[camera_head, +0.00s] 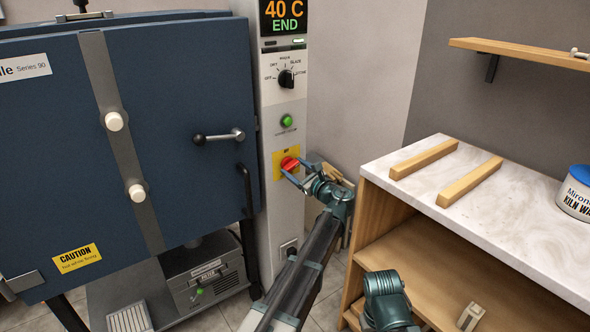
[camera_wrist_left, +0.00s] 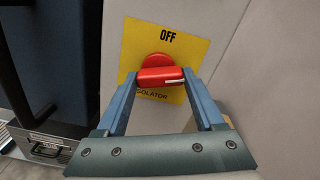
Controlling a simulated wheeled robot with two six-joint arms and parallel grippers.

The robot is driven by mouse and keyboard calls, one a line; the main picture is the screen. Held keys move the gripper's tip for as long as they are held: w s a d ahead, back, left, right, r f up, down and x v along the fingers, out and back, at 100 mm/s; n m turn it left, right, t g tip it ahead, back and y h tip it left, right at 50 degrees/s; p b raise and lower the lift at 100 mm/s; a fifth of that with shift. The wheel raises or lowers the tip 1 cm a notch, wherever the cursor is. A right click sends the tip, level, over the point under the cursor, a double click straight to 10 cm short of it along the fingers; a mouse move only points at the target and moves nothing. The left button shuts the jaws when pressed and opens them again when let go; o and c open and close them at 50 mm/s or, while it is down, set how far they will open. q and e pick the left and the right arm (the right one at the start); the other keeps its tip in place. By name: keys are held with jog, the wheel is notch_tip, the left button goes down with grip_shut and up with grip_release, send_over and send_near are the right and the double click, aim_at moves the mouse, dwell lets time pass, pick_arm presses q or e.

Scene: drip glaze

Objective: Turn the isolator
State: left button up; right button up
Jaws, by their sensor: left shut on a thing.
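The isolator is a red rotary knob (camera_head: 289,163) on a yellow plate (camera_head: 279,156) low on the grey control column beside the kiln. In the left wrist view the red knob (camera_wrist_left: 160,77) lies with its handle roughly level, its white mark pointing right. The yellow plate (camera_wrist_left: 189,50) reads "OFF" above the knob and "ISOLATOR" partly hidden below it. My left gripper (camera_head: 294,170) is shut on the knob, with one blue finger at each end of the handle in the left wrist view (camera_wrist_left: 160,84). My right gripper is not clearly seen; a right arm part shows at the bottom.
The blue kiln (camera_head: 170,130) with its door handle (camera_head: 220,136) stands left. The column has a "40 C END" display (camera_head: 284,16), a dial (camera_head: 286,79) and a green button (camera_head: 287,121). Right is a marble-topped bench (camera_head: 500,205) with two wooden bars and a tub (camera_head: 575,196).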

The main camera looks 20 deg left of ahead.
pick_arm(q)
jog(key=n, duration=0.7)
jog(key=shift+s, duration=0.1)
jog(key=n, duration=0.6)
jog(key=shift+n, duration=0.4)
jog(key=o, duration=1.4)
jog(key=v, duration=1.3)
jog(key=shift+s+d, duration=0.25)
jog(key=shift+s, duration=0.05)
jog(key=shift+a, duration=0.1)
